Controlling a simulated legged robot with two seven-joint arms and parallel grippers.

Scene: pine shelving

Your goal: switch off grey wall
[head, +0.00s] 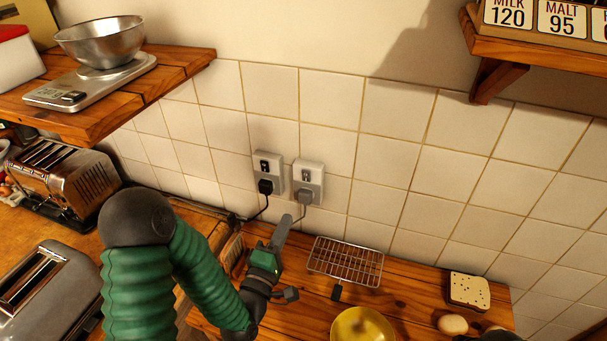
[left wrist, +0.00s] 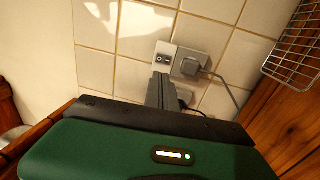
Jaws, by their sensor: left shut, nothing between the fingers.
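Two sockets are on the tiled wall. The right socket (head: 317,185) has a switch (head: 306,175) above a grey plug (head: 305,196). The left socket (head: 259,158) has a black plug (head: 265,187). My left gripper (head: 287,219) is shut and empty, its tip just below the grey plug in the head view. In the left wrist view, the fingers (left wrist: 160,80) point at the wall beside the grey plug (left wrist: 190,66) and its switch (left wrist: 164,58). They partly hide the other socket. Contact with the wall cannot be told. My right gripper is not in view.
A wire rack (head: 345,262) and yellow bowl (head: 360,328) are on the wooden counter right of my left gripper. Bread (head: 469,291) lies farther right. A shelf with a scale (head: 90,84) and metal bowl (head: 101,40) juts out upper left, above a toaster (head: 62,180).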

